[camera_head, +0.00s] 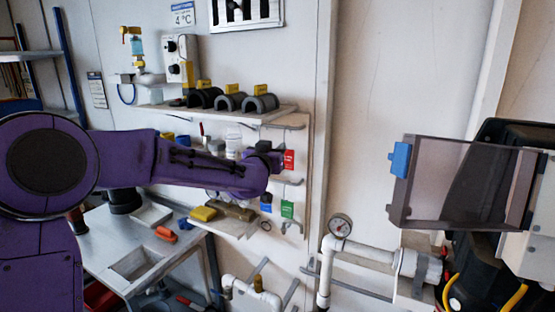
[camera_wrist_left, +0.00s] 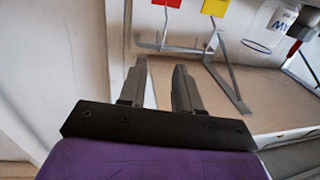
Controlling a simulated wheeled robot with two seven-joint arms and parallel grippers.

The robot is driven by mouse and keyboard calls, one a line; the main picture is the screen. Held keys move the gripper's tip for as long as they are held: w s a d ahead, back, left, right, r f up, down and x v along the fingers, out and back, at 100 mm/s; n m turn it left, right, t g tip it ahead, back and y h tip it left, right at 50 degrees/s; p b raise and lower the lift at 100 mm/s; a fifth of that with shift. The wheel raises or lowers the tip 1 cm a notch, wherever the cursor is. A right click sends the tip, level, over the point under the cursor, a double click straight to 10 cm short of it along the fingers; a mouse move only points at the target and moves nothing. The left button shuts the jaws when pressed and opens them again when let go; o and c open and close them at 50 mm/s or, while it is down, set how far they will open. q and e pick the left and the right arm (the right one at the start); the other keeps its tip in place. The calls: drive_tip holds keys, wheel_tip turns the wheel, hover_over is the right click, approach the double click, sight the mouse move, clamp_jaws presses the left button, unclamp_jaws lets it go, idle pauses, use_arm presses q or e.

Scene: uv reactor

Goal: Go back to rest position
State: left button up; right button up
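My left arm comes in from the left in the head view and reaches across in front of the wall shelves. My left gripper (camera_head: 276,160) is at its end, beside a red tag (camera_head: 289,160). In the left wrist view the two grey fingers of my left gripper (camera_wrist_left: 160,64) stand apart with nothing between them, so it is open and empty. Beyond the fingers are metal brackets (camera_wrist_left: 235,85) and a pale shelf surface (camera_wrist_left: 265,115). My right gripper is not in view.
A shelf (camera_head: 225,112) with black and yellow clamps is above the arm. A lower shelf (camera_head: 235,229) holds a yellow block (camera_head: 203,213). A grey table (camera_head: 105,245) stands lower left. A pressure gauge (camera_head: 340,225) on white pipes and a tinted cover (camera_head: 440,185) are right. Wall between is bare.

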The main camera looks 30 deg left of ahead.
use_arm(q)
drive_tip(key=shift+s+d, duration=0.1)
drive_tip(key=shift+s, duration=0.45)
drive_tip(key=s+d+f+n+g+b, duration=0.15)
drive_tip(key=s+f, duration=0.25)
drive_tip(key=f, duration=0.8)
drive_tip(key=s+d+f+n+g+b, duration=0.1)
drive_tip(key=s+f+n+g, duration=0.2)
drive_tip(key=f, duration=0.9)
drive_tip(key=s+d+f+n+g+b, duration=0.15)
drive_tip(key=s+f, duration=0.35)
drive_tip(key=f, duration=0.7)
drive_tip(key=s+f+m+g+b, duration=0.1)
drive_tip(key=s+f+g, duration=0.3)
drive_tip(key=s+f, duration=0.9)
drive_tip(key=s+d+f+g+b, duration=0.1)
drive_tip(key=s+f+g, duration=0.3)
drive_tip(key=s+f, duration=0.9)
drive_tip(key=s+b, duration=0.1)
drive_tip(key=s, duration=0.4)
drive_tip(key=shift+s+d+m+g+h, duration=0.25)
drive_tip(key=shift+s+m+g+h, duration=0.05)
drive_tip(key=shift+m, duration=0.1)
